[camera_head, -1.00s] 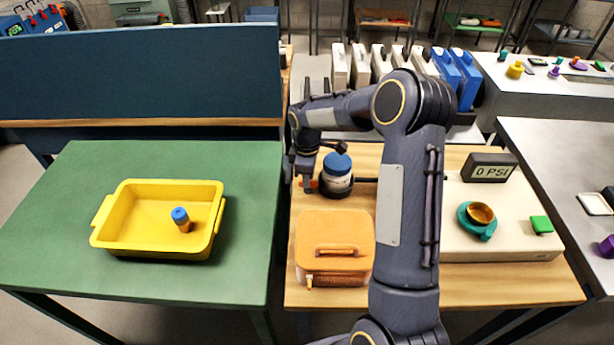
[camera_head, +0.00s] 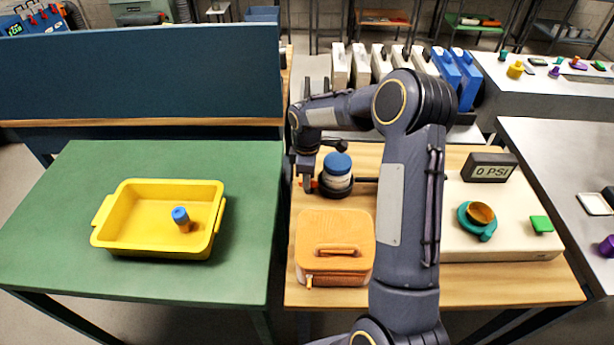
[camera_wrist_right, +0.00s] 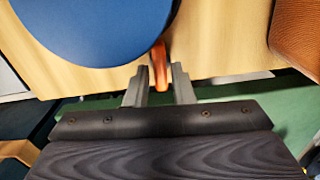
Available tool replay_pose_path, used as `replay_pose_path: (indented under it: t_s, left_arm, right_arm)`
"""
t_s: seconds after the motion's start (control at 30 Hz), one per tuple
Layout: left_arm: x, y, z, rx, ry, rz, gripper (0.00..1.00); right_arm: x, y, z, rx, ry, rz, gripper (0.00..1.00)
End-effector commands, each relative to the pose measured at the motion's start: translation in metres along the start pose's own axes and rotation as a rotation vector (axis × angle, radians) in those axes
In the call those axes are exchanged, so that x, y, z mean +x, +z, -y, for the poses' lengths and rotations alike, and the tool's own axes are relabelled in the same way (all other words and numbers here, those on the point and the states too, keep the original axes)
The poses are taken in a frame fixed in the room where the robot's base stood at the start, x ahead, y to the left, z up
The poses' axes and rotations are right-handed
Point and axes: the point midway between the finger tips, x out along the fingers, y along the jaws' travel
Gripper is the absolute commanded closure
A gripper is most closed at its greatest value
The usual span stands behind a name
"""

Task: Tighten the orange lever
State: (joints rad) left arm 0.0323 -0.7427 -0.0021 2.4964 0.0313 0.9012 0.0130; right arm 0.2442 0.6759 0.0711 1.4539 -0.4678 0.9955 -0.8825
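The orange lever (camera_wrist_right: 159,68) sticks out from the side of a round dark base (camera_head: 336,190) under a white jar with a blue lid (camera_head: 338,164). My right gripper (camera_head: 304,184) is low at the left of this jar, at the lever (camera_head: 314,184). In the right wrist view my right gripper (camera_wrist_right: 160,80) has one finger on each side of the lever's end. The fingers look parted, with small gaps beside the lever. The lever's root is partly hidden under the blue lid. My left gripper is not in view.
An orange case (camera_head: 334,240) stands close in front of the jar. A cream box with a 0 PSI display (camera_head: 489,168) and a teal knob (camera_head: 476,222) lies to the right. A yellow tray (camera_head: 128,236) with a small blue-capped piece (camera_head: 181,218) sits on the green table.

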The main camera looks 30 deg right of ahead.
Motion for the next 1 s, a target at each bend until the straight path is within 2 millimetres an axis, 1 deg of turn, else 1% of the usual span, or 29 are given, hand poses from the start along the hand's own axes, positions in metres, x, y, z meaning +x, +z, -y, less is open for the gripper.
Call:
replay_pose_path:
  t_s: [0.13, 0.3, 0.4, 0.5, 0.63, 1.0]
  left_arm:
    - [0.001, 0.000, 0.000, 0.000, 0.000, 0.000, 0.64]
    - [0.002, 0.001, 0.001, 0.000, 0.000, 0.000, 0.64]
    - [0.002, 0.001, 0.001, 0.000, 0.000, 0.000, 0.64]
    - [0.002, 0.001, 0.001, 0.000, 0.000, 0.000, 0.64]
    - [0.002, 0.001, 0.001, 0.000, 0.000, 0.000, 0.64]
    - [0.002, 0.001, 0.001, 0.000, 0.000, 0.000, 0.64]
  right_arm:
    - [-0.014, -0.001, -0.001, 0.000, 0.003, -0.002, 0.78]
    - [-0.045, -0.001, -0.001, 0.001, 0.006, -0.003, 0.78]
    - [-0.060, -0.001, -0.001, 0.000, 0.004, -0.002, 0.78]
    - [-0.071, -0.001, -0.001, 0.000, 0.004, -0.003, 0.78]
    - [-0.077, 0.000, 0.000, -0.001, 0.002, -0.002, 0.78]
    - [-0.078, 0.000, 0.000, 0.000, 0.001, -0.001, 0.78]
